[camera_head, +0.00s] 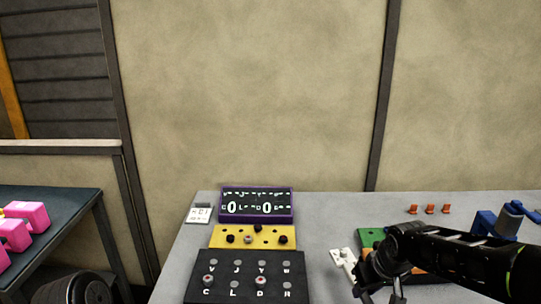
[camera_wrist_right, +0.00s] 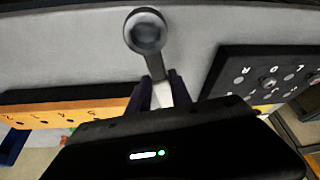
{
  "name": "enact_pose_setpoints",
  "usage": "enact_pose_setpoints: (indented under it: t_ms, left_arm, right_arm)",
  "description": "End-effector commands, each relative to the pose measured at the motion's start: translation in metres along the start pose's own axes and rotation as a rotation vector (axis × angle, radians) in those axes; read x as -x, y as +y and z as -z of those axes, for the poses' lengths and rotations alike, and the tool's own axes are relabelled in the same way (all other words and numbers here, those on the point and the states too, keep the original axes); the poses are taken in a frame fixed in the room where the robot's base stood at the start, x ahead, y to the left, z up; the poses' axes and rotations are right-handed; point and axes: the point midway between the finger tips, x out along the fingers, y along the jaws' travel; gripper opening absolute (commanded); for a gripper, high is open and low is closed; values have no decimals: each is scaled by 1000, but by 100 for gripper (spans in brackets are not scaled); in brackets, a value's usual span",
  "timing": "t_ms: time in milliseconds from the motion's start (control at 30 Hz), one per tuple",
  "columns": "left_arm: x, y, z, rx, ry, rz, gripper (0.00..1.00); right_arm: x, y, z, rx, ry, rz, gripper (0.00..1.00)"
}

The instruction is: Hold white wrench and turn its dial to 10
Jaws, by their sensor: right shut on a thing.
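My right gripper (camera_head: 364,278) comes in from the right, low over the table. In the right wrist view its two dark fingers (camera_wrist_right: 160,92) are shut on the white wrench (camera_wrist_right: 156,68), gripping its pale shaft. The wrench's round, dark-faced grey head (camera_wrist_right: 147,32) sticks out beyond the fingertips. No dial reading can be made out on it. In the head view the wrench is hard to tell apart from the gripper and a white piece with dark spots (camera_head: 343,258) just left of it. My left gripper is not in view.
A black lettered panel (camera_head: 245,272) with knobs, a yellow panel (camera_head: 218,236) and a purple-framed display (camera_head: 257,218) stand left of the gripper. A green board (camera_head: 370,237) and blue blocks (camera_head: 488,223) are on the right. Bare grey table (camera_head: 335,212) lies behind.

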Motion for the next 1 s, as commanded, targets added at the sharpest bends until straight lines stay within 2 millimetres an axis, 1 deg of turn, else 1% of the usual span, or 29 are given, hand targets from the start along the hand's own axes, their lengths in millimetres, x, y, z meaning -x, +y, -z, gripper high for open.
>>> enact_pose_setpoints:
  t_ms: [33,100,200,333,667,767,867,1000]
  left_arm:
    - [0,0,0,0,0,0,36]
    - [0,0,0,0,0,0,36]
    - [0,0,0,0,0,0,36]
    - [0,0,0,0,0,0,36]
    - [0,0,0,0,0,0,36]
    - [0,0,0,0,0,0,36]
    - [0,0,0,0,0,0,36]
    - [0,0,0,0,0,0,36]
  right_arm:
    - [-1,-7,8,-29,4,-14,0]
    - [-3,-14,14,-80,4,-34,0]
    - [-4,-20,21,-134,3,-56,0]
    - [-5,-25,25,-170,2,-68,0]
    - [-4,-25,25,-177,2,-70,0]
    - [-3,-28,24,-170,1,-67,0]
    - [2,-35,21,-150,2,-58,0]
    - [14,-54,13,-95,4,-35,0]
